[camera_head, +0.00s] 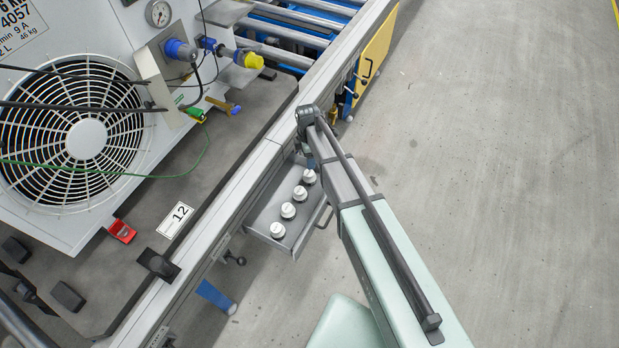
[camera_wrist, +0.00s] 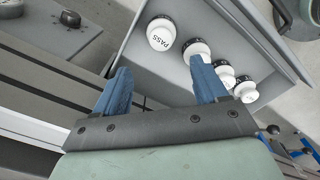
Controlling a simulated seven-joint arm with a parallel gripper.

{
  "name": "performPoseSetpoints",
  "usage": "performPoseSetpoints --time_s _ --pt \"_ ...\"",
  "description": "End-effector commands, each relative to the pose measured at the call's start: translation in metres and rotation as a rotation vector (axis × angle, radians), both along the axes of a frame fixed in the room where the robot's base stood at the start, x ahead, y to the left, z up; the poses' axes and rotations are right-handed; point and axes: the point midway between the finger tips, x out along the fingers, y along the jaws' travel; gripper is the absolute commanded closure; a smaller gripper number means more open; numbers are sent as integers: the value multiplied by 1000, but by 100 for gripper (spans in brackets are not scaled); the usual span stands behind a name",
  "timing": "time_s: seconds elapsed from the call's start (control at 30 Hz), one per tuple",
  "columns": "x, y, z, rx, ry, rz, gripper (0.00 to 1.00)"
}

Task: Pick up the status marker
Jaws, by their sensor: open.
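Several white status markers with dark bases stand in a row in a grey tray (camera_head: 257,232) on the side of the bench. In the wrist view, one marker (camera_wrist: 161,36) reads PASS; it stands apart from the others, beyond my fingertips. A second marker (camera_wrist: 196,48) appears just past the right fingertip. Two more, a third marker (camera_wrist: 223,72) and a fourth marker (camera_wrist: 246,90), stand right of that finger. My gripper (camera_wrist: 159,66) has two blue fingers spread wide with nothing between them. In the head view, my arm largely hides it near the tray's far end.
The bench edge rail (camera_head: 232,197) runs beside the tray. A fan unit (camera_head: 85,135) and a "12" label (camera_head: 176,220) are on the bench. The floor (camera_head: 500,150) at right is clear.

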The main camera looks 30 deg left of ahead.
Motion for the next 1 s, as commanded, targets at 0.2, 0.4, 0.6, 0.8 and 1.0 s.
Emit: performPoseSetpoints --time_s 0.2,0.4,0.6,0.8,1.0 --pt "0 0 -32 -1 1 2 28" --pt "1 0 -64 -1 1 1 28" --pt "0 0 -81 0 0 0 28" --pt "0 -1 -87 0 0 0 28" --pt "1 -5 -108 -1 1 -1 28"
